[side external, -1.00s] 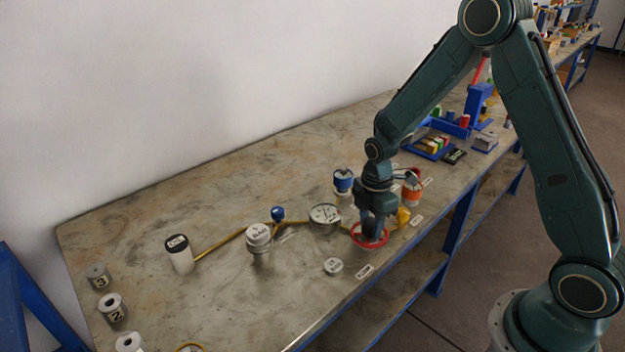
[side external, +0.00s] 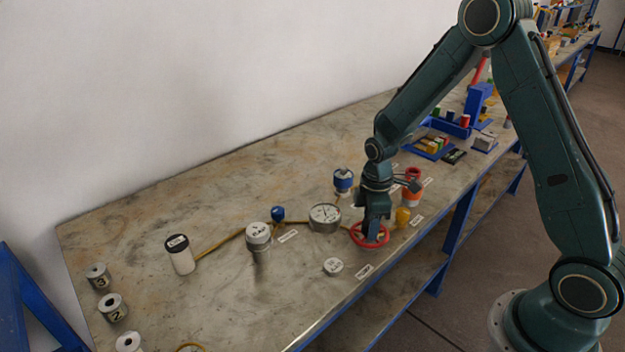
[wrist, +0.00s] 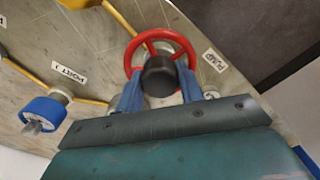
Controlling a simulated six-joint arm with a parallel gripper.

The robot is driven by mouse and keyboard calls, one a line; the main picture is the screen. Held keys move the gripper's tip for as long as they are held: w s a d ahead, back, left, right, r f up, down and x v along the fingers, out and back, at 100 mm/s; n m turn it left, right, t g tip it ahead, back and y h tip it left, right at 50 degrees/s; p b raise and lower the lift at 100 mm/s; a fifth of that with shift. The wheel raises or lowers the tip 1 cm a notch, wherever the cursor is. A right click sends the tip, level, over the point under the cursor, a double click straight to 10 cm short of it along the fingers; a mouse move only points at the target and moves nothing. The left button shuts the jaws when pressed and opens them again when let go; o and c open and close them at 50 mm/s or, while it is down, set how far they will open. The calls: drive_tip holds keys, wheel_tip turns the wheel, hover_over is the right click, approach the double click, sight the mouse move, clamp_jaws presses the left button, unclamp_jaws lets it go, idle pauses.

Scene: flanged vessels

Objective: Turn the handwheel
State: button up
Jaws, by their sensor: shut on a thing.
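The red handwheel (side external: 357,238) sits near the front edge of the table, right of a round gauge. In the wrist view the handwheel (wrist: 160,36) shows its red rim, spokes and a dark round hub (wrist: 159,75). My gripper (side external: 372,235) points down onto the wheel from above. In the wrist view my gripper's two blue fingers (wrist: 160,90) stand on either side of the hub, inside the rim, and are shut on the handwheel. The fingertips' exact contact is partly hidden.
A flat grey disc (side external: 333,266) lies in front. A label reading PUMP (wrist: 215,61) lies beside the wheel.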

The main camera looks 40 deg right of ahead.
drive_tip(key=o, duration=1)
drive_tip(key=shift+r, duration=0.15)
drive_tip(key=shift+r, duration=6.8)
drive_tip(key=s+a+r+m+t, duration=0.1)
drive_tip(key=s+r+m+t, duration=0.1)
drive_tip(key=s, duration=0.5)
drive_tip(key=s+a+r+m+t, duration=0.1)
drive_tip(key=s+a+r+m, duration=0.1)
drive_tip(key=s+r+m, duration=0.2)
drive_tip(key=s+a+r+m+t, duration=0.2)
drive_tip(key=s+r+m, duration=0.2)
drive_tip(key=s+r, duration=0.3)
drive_tip(key=shift+s+r+t, duration=0.1)
drive_tip(key=shift+s+t, duration=0.2)
drive_tip(key=shift+s, duration=1.55)
